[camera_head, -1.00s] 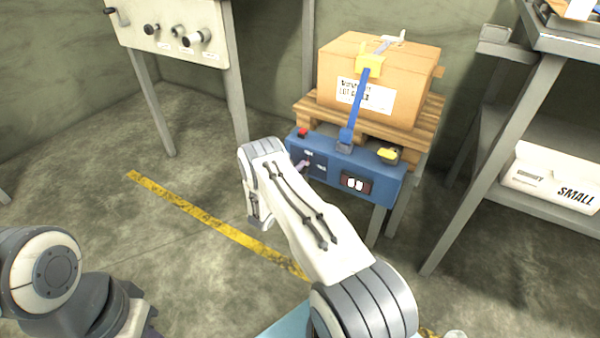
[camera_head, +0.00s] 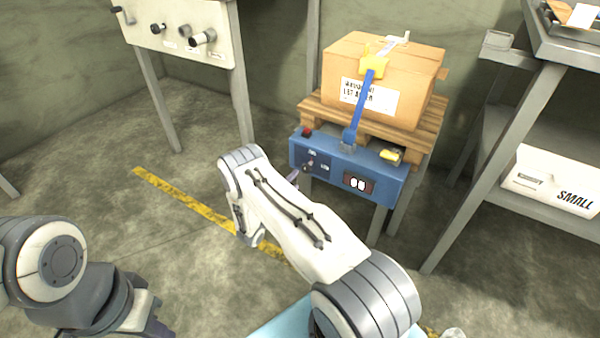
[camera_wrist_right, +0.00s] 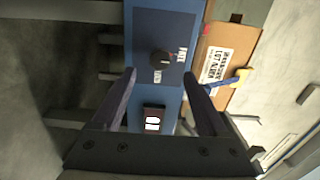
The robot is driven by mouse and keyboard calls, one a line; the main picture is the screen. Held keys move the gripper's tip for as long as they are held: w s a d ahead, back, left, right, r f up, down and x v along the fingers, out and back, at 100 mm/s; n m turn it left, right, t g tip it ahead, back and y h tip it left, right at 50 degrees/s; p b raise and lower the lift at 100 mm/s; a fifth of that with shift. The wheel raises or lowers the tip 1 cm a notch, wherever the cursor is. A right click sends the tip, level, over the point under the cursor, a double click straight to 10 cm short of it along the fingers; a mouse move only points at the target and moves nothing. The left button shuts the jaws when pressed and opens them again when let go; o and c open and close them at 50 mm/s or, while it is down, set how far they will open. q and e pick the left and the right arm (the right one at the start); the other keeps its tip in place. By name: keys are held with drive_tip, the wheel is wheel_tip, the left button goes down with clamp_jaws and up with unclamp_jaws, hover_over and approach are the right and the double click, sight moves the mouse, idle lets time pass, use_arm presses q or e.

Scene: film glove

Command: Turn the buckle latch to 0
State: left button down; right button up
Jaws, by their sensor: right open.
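A yellow buckle (camera_head: 374,66) sits on the blue strap over the cardboard box. A blue panel unit (camera_head: 378,189) below carries a dark knob (camera_head: 309,165), a two-digit display (camera_head: 358,183) and a yellow part (camera_head: 391,156). I cannot tell which part is the buckle latch. The knob also shows in the right wrist view (camera_wrist_right: 160,58), with small labels beside it. My right gripper (camera_wrist_right: 160,75) is open and empty, its fingers spread to either side below the knob. In the head view my own arm hides most of it. My left gripper is barely visible at the bottom left.
The cardboard box (camera_head: 400,80) rests on a wooden pallet (camera_head: 430,125) behind the panel. A white panel with knobs (camera_head: 180,25) stands at the back left. A grey shelf (camera_head: 490,160) holds a white box (camera_head: 550,180) on the right. Floor at the left is open.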

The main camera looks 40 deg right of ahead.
drive_tip(key=shift+v, duration=1.75)
